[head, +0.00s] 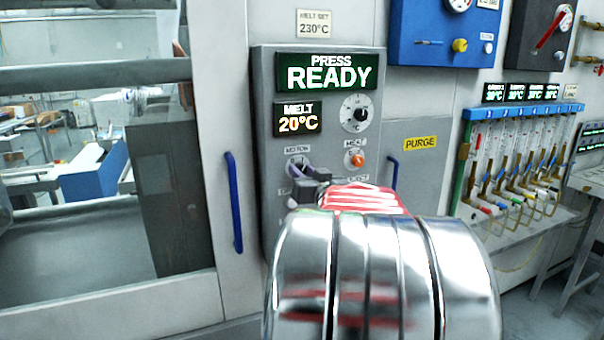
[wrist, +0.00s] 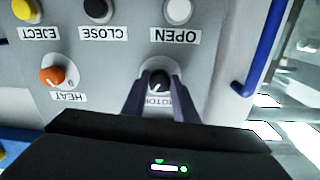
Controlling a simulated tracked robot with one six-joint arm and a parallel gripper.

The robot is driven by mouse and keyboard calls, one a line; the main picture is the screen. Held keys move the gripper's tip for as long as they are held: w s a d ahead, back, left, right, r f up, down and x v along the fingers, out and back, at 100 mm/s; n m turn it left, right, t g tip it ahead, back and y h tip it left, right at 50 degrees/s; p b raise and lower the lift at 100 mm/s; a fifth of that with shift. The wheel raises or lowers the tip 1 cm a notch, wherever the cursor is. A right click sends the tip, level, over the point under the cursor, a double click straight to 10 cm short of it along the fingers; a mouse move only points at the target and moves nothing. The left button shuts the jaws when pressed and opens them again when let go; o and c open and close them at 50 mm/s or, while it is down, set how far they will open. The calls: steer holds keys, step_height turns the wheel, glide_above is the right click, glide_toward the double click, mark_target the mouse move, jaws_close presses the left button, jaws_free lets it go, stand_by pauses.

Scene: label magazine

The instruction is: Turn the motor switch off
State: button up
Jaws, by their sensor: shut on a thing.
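The motor switch (head: 296,163) is a dark knob on the grey control panel (head: 263,130), under a label reading MOTOR. In the wrist view, turned upside down, the black knob (wrist: 158,78) with a light pointer line sits between the two fingers of my gripper (wrist: 158,88). The gripper is shut on the knob, and its fingers partly cover the MOTOR label. In the head view my gripper (head: 306,180) reaches the panel's lower left, and my arm hides the controls below. The knob's exact setting is hard to read.
The panel displays read PRESS READY (head: 327,72) and MELT 20°C (head: 298,118). The orange heat knob (wrist: 58,74) is beside the motor switch. Eject, close and open buttons (wrist: 178,10) are nearby. Blue handles (head: 234,202) stand out on both sides of the panel.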

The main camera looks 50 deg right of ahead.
steer(key=shift+w+n, duration=0.1)
steer(key=shift+n, duration=0.2)
steer(key=shift+w+a+n+t, duration=0.1)
steer(key=shift+n+t, duration=0.05)
steer(key=shift+n, duration=3.2)
steer(key=shift+a+n+t, duration=0.1)
steer(key=shift+n+t, duration=0.05)
steer(key=shift+n, duration=3.2)
steer(key=o, duration=0.7)
steer(key=shift+f, duration=0.1)
steer(key=o, duration=0.4)
steer(key=shift+d, duration=0.1)
steer(key=shift+c, duration=0.2)
